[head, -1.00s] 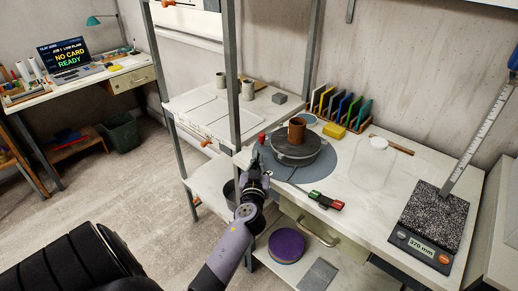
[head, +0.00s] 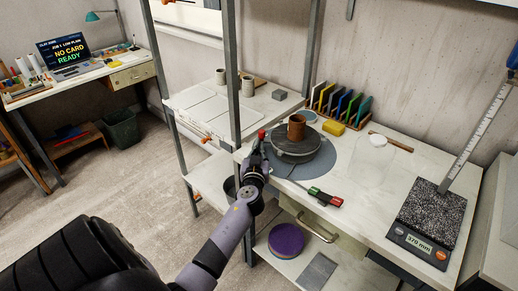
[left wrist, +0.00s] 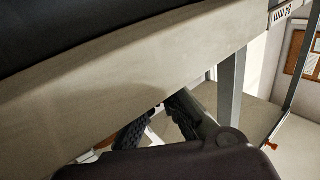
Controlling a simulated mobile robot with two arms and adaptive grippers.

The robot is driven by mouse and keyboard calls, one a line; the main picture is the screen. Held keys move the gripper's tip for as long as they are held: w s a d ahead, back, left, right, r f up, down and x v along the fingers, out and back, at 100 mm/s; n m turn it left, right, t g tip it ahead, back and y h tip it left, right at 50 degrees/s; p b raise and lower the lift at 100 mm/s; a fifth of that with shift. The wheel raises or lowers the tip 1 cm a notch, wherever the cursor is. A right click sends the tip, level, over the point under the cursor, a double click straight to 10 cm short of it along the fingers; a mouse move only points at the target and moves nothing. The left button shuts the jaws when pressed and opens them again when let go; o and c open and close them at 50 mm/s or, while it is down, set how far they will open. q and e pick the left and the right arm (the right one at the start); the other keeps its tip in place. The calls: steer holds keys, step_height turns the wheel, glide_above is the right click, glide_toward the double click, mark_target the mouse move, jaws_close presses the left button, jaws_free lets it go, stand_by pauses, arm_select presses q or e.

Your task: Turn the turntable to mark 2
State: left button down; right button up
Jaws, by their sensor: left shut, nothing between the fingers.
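The turntable (head: 295,154) is a dark round disc on a grey round mat (head: 335,162) on the white bench. A brown clay cylinder (head: 296,127) stands upright on it. My left gripper (head: 258,148) is shut and empty at the turntable's left side, close to a small red knob (head: 261,135). I cannot tell whether it touches the rim. In the left wrist view the dark fingers (left wrist: 160,122) show below a broad beige edge with a dark surface above it. The number marks cannot be read. My right gripper is not in view.
A tool with red and green ends (head: 325,197) lies in front of the turntable. A grey shelf post (head: 234,80) rises left of my gripper.

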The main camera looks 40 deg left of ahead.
arm_select(q)
steer(key=shift+w+a+m+t+h, duration=0.5)
steer(key=shift+a+m+h, duration=0.15)
steer(key=shift+h, duration=0.15)
steer(key=shift+w+a+m+t+h, duration=0.25)
steer(key=shift+w+a+m+h, duration=0.2)
steer(key=shift+h, duration=0.25)
steer(key=shift+w+a+m+t+h, duration=0.2)
steer(key=shift+w+m+t+h, duration=0.1)
steer(key=shift+m+h, duration=0.3)
steer(key=shift+w+a+m+t+h, duration=0.25)
steer(key=shift+w+a+m+h, duration=0.15)
steer(key=shift+h, duration=0.4)
steer(key=shift+w+a+m+t+h, duration=0.15)
steer(key=shift+w+m+h, duration=0.3)
steer(key=shift+h, duration=0.25)
steer(key=shift+w+a+m+t+h, duration=0.15)
steer(key=shift+w+m+h, duration=0.25)
steer(key=shift+h, duration=0.3)
steer(key=shift+w+a, duration=0.15)
steer(key=shift+w, duration=0.5)
